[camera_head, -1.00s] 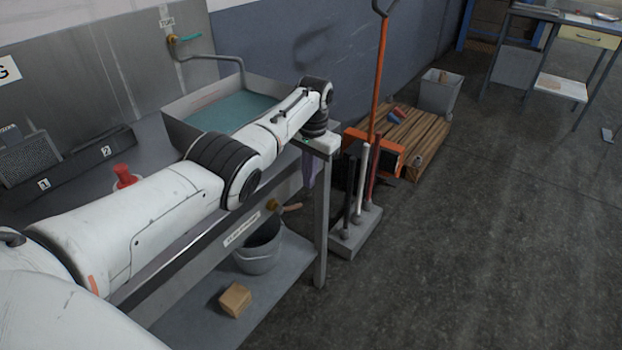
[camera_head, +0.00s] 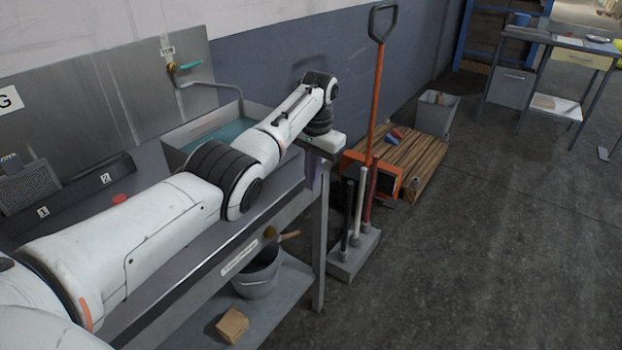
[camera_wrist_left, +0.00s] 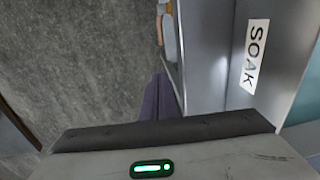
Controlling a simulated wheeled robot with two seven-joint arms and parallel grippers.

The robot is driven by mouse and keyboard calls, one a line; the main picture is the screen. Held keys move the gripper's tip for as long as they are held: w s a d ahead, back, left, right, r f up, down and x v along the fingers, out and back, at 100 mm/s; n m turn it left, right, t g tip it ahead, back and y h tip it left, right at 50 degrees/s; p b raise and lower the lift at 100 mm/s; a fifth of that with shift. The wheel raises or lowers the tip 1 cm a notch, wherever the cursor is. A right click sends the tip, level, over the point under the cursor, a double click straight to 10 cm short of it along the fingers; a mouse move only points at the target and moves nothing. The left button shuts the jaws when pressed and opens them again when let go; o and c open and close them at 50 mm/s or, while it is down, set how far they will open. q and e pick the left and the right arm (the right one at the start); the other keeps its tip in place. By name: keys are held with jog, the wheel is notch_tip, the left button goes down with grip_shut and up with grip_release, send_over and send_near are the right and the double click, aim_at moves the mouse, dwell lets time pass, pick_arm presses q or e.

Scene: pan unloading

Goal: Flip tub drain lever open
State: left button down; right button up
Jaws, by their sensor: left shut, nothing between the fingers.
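The grey soak tub (camera_head: 174,153) holds teal water and stands on the bench behind my left arm. Below the bench front in the head view is a brass fitting (camera_head: 270,233) with a tan lever (camera_head: 290,236) pointing right, above a bucket. My left gripper (camera_head: 325,143) is beyond the tub's right corner, above and right of the lever and apart from it. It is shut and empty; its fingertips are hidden. The left wrist view shows a SOAK label (camera_wrist_left: 256,56) on a grey wall and a tan shape at the top that I cannot identify. My right gripper is not in view.
A purple cloth (camera_head: 314,177) hangs near the bench corner. A grey bucket (camera_head: 258,281) and a tan block (camera_head: 232,325) are on the lower shelf. A tool stand (camera_head: 352,263) with upright handles and an orange shovel stands right of the bench.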

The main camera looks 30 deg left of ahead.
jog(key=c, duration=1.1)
pick_arm(q)
jog(key=s+d+f+m+t, duration=0.1)
jog(key=s+d+f, duration=0.25)
jog(key=f, duration=0.45)
jog(key=s+d+f, duration=0.2)
jog(key=s+f, duration=0.3)
jog(key=f, duration=0.2)
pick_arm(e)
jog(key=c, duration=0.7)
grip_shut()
pick_arm(q)
jog(key=s+d+f+t+h, duration=0.1)
jog(key=s+d, duration=0.3)
jog(key=s, duration=0.9)
jog(key=s+d+f+t, duration=0.1)
jog(key=s+d, duration=0.3)
jog(key=s, duration=0.9)
jog(key=s+d+f+t+h, duration=0.1)
jog(key=d+f+t+h, duration=0.1)
jog(key=d+f+t, duration=0.2)
jog(key=shift+d+f+t, duration=0.4)
jog(key=shift+f+t, duration=0.2)
jog(key=shift+f, duration=1.15)
jog(key=shift+s, duration=0.1)
